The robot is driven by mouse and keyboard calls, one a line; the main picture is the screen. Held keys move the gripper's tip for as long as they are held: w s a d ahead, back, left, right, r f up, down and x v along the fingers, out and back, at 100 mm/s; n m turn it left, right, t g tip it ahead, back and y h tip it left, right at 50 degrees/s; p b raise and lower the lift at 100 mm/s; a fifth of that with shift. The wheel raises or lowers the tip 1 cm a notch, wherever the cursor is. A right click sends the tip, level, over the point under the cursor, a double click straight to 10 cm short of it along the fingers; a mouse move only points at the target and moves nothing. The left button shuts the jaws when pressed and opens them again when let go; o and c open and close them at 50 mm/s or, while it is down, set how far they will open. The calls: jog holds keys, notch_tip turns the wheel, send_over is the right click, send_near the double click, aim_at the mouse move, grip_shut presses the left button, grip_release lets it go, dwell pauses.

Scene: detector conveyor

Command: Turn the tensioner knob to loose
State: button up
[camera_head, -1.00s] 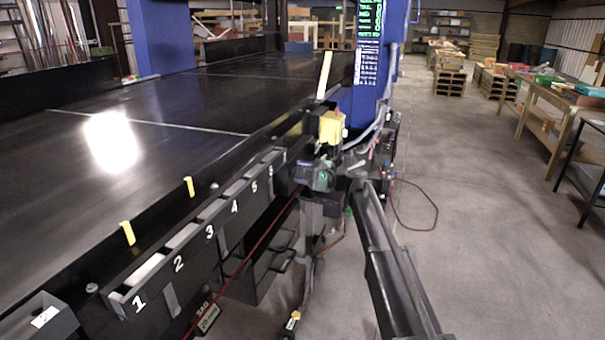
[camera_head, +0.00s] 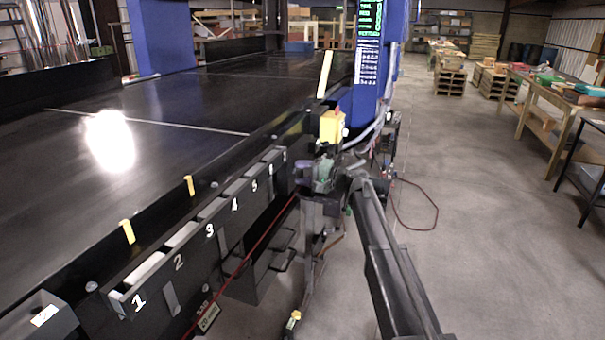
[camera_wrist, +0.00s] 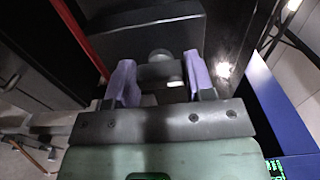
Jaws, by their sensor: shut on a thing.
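My gripper (camera_head: 304,173) is at the side of the conveyor, past the numbered slots, below the yellow box. In the wrist view its two purple fingers (camera_wrist: 160,80) stand apart, shut on a dark part between them. This dark part, with a small white mark, looks like the tensioner knob (camera_wrist: 160,73). A grey round piece shows just beyond it. The fingers cover the knob's sides, and I cannot read its setting. In the head view the knob is hidden by my gripper and wrist.
The black conveyor (camera_head: 180,150) fills the left, with a numbered rack (camera_head: 195,240) along its edge. A yellow box (camera_head: 331,127) and the blue column (camera_head: 373,60) stand close by my wrist. A red cable lies on the floor. The aisle to the right is clear.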

dwell(0.3)
jog(key=o, duration=0.9)
jog(key=v, duration=1.1)
